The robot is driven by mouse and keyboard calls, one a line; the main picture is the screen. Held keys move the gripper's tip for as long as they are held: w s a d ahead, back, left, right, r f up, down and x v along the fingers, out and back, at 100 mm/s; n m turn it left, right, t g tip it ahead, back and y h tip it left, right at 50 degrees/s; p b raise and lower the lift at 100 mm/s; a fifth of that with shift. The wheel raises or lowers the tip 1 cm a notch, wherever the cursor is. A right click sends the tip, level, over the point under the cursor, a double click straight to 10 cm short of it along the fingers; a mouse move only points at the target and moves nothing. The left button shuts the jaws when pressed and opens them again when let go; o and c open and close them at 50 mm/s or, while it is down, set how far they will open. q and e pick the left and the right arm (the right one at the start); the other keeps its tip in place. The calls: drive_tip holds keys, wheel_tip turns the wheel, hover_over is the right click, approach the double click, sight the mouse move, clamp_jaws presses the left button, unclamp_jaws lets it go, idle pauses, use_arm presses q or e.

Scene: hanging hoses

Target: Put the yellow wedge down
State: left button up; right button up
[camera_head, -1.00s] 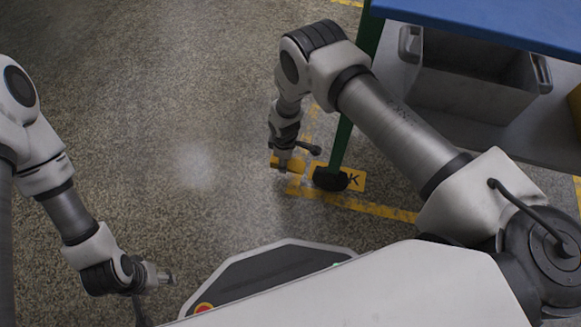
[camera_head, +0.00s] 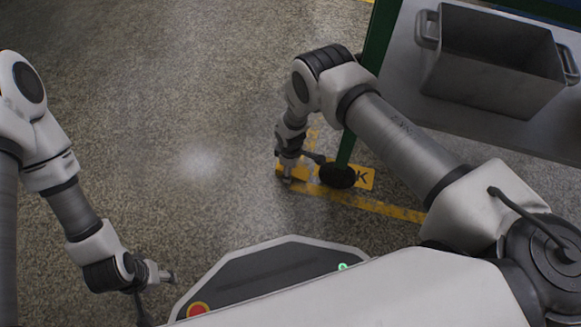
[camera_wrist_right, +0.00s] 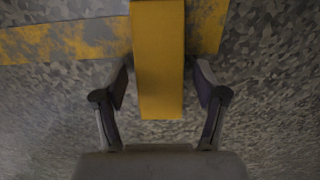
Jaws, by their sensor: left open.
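The yellow wedge (camera_wrist_right: 159,65) is a long plain block between the fingers of my right gripper (camera_wrist_right: 160,75) in the right wrist view. I cannot tell whether the wedge touches the floor. My left gripper (camera_head: 164,277) is open and empty at the lower left, far from the wedge.
Yellow floor tape (camera_head: 385,208) runs near the right gripper. A grey bin (camera_head: 495,70) sits on a shelf (camera_head: 480,125). Open floor (camera_head: 180,110) lies left.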

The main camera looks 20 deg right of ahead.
drive_tip(key=shift+r+p, duration=0.35)
wheel_tip(320, 180, up, 12)
drive_tip(key=p, duration=0.6)
drive_tip(key=shift+f, duration=0.15)
